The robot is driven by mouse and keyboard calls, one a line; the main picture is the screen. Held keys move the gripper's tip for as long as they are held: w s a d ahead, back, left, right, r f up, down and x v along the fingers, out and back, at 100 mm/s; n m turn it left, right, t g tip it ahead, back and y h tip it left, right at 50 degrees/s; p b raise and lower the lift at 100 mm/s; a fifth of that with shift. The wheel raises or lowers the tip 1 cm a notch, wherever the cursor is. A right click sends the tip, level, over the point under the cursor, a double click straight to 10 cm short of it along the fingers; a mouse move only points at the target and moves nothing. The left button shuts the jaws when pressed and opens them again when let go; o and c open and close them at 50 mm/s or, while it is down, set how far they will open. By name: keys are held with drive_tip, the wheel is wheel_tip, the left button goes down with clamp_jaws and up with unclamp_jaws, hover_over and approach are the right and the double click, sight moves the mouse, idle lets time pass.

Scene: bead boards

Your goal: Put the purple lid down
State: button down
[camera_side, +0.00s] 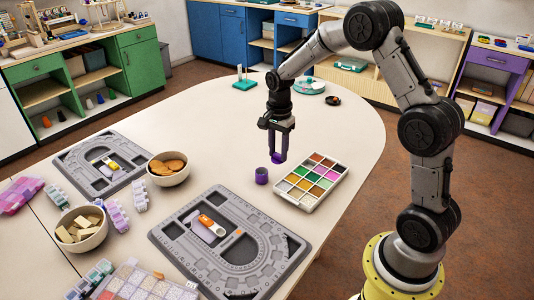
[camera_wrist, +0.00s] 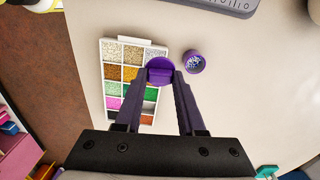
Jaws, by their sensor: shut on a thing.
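My gripper (camera_side: 279,157) points down and is shut on the purple lid (camera_wrist: 160,71), a round disc between the fingertips. In the wrist view the gripper (camera_wrist: 161,82) and lid overlap the right edge of the bead tray. In the side view the lid is small and dark at the fingertips, above the table. A purple jar (camera_side: 261,176) stands upright and open on the table, left of the gripper. In the wrist view the jar (camera_wrist: 194,61) shows small beads inside and lies just right of the lid, apart from it in the picture.
A white tray (camera_side: 304,207) of colourful beads in compartments lies right of the jar. A grey bead board (camera_side: 170,238) lies in front, another (camera_side: 64,160) at left. Bowls of round pieces (camera_side: 171,180) and blocks (camera_side: 91,241) stand left. The table behind the jar is clear.

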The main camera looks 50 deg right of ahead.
drive_tip(key=s+a+r, duration=0.2)
drive_tip(key=s+r, duration=0.1)
drive_tip(key=s, duration=0.2)
drive_tip(key=w+d+f, duration=0.1)
drive_tip(key=d+f, duration=0.1)
drive_tip(key=d, duration=0.5)
drive_tip(key=w+d+f, duration=0.1)
drive_tip(key=d+f, duration=0.1)
drive_tip(key=d, duration=0.6)
drive_tip(key=w+d+f, duration=0.2)
drive_tip(key=w+f, duration=0.1)
drive_tip(key=w+d+f, duration=0.2)
drive_tip(key=w+f, duration=0.1)
drive_tip(key=w, duration=0.1)
drive_tip(key=w+d+f, duration=0.2)
drive_tip(key=w+f, duration=0.1)
drive_tip(key=w, duration=0.1)
drive_tip(key=shift+d+f, duration=0.15)
drive_tip(key=shift+d, duration=0.15)
drive_tip(key=shift+w+f, duration=0.1)
drive_tip(key=shift+f, duration=0.1)
drive_tip(key=shift+d+f, duration=0.1)
drive_tip(key=shift+f, duration=1.5)
drive_tip(key=shift+f, duration=0.1)
